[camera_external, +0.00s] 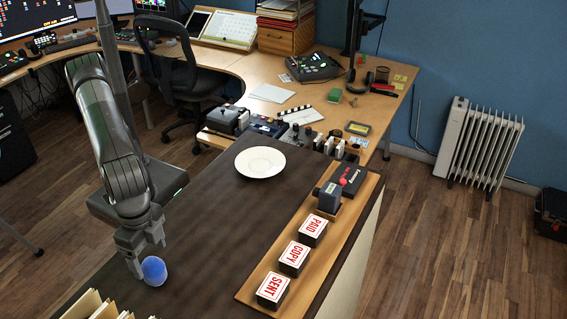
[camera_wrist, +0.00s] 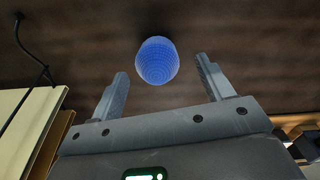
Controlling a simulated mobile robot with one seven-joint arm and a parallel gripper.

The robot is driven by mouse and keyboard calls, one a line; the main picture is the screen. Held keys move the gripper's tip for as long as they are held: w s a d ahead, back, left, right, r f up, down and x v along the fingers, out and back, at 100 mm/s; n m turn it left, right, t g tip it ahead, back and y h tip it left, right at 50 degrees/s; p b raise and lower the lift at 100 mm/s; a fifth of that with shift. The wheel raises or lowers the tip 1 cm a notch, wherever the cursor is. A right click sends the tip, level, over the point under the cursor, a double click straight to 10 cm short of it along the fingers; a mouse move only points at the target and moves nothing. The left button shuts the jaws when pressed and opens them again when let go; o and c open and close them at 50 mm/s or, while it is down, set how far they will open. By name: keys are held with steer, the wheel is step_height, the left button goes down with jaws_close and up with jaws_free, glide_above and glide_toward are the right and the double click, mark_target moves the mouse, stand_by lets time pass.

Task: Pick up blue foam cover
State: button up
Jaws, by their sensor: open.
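The blue foam cover (camera_external: 154,271) is a small rounded blue piece on the dark tabletop, near the front left of the external view. In the wrist view the cover (camera_wrist: 158,61) lies ahead of the fingers, roughly centred between them. My gripper (camera_external: 143,262) is above and just beside the cover in the external view, pointing down. In the wrist view its two fingers (camera_wrist: 164,82) are spread apart with nothing between them. I cannot tell whether a finger touches the cover.
A row of cream folders (camera_external: 93,306) stands close by at the front left; it shows at the left of the wrist view (camera_wrist: 30,120). A white plate (camera_external: 260,162) lies farther back. A wooden tray (camera_external: 252,291) with stamps lies right. The middle tabletop is clear.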

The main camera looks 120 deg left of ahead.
mark_target(154, 270)
steer(key=f, duration=0.5)
steer(key=shift+w+d, duration=0.25)
steer(key=shift+w, duration=0.05)
steer(key=shift+c, duration=0.3)
steer(key=c, duration=1)
